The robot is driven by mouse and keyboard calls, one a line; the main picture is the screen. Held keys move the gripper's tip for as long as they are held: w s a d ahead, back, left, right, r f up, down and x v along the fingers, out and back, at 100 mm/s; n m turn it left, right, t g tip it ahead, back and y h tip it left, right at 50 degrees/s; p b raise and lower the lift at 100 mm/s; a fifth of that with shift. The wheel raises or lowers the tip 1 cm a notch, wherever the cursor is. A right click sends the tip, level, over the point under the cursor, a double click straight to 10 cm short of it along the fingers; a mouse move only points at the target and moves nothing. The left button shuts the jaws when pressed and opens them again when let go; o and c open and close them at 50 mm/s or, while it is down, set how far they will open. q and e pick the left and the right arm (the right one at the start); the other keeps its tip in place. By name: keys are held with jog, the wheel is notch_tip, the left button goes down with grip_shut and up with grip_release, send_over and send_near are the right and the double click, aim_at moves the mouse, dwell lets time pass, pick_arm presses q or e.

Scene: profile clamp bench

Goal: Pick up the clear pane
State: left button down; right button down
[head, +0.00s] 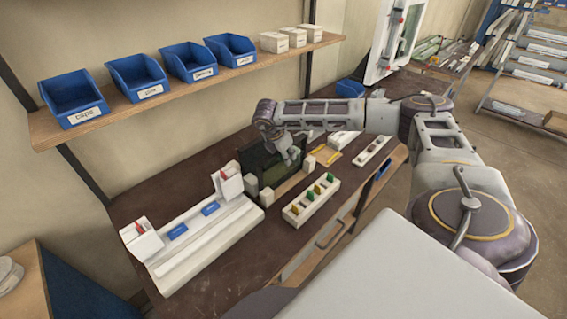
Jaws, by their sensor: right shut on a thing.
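The clear pane (258,167) looks like a dark, greenish upright sheet on the bench, left of centre in the head view. It stands behind a low wooden strip with small pale blocks. My right gripper (290,155) reaches in from the right and is shut at the pane's upper right part. The fingertips are small here, and the wrist hides part of the pane's top edge. I cannot tell whether the pane is clear of its support. My left gripper is not in view.
A white clamp fixture (205,240) with red-handled clamps lies to the left. A pale rack (311,202) with coloured pieces lies in front of the pane. Blue bins (137,76) and white boxes stand on the shelf (180,97) above. Bare dark bench lies around the fixture.

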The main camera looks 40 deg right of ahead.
jog(key=shift+r, duration=0.1)
jog(key=shift+r+b, duration=0.95)
jog(key=shift+r, duration=4)
jog(key=shift+f, duration=0.1)
